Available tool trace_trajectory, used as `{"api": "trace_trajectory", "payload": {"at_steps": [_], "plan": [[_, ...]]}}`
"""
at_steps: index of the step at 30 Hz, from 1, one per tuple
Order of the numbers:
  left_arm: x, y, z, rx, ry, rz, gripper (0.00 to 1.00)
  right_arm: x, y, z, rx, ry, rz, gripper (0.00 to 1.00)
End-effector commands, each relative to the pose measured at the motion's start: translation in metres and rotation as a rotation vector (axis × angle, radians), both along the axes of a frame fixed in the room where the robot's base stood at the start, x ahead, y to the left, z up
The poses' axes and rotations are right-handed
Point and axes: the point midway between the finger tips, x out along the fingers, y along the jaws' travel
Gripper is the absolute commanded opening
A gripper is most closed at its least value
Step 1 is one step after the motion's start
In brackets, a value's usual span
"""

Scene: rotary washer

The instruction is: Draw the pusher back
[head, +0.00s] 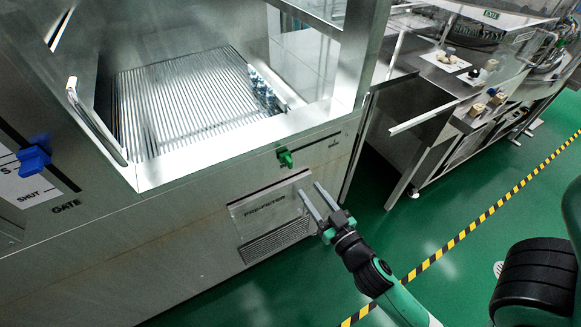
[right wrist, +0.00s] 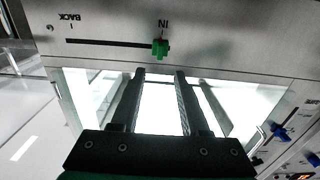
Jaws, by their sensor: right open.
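The pusher's green knob (head: 285,157) sits on a slot in the front of the steel washer (head: 120,240). In the right wrist view the green knob (right wrist: 160,47) is at the slot end marked IN, and the slot (right wrist: 105,42) runs left towards the BACK mark. My right gripper (head: 310,188) is open and empty, below and slightly right of the knob in the head view. In the right wrist view the knob lies just beyond the gap between the fingertips (right wrist: 160,73), apart from both. My left gripper is not in view.
A blue gate knob (head: 34,160) and a bar handle (head: 95,122) are on the washer's left. A PRE-FILTER panel (head: 268,215) lies below the green knob. A steel bench (head: 450,75) with small items stands right. Green floor there is open, with a striped line (head: 480,218).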

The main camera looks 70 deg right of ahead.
Motion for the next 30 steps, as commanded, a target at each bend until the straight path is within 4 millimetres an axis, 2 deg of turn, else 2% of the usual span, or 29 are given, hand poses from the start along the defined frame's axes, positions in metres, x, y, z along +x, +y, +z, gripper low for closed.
{"api": "trace_trajectory", "payload": {"at_steps": [7,15,19,26,30], "plan": [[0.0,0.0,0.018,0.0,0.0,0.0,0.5,0.039,-0.031,0.005,-0.001,-0.003,-0.004,0.45],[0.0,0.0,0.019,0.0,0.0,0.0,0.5,0.079,-0.06,0.002,-0.002,-0.002,-0.001,0.45],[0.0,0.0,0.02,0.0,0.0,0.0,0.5,0.086,-0.065,0.002,-0.001,-0.002,0.0,0.45],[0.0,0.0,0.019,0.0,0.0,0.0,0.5,0.087,-0.066,0.001,-0.001,-0.001,0.0,0.45],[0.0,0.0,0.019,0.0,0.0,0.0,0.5,0.087,-0.066,0.001,-0.001,-0.002,0.0,0.22]]}}
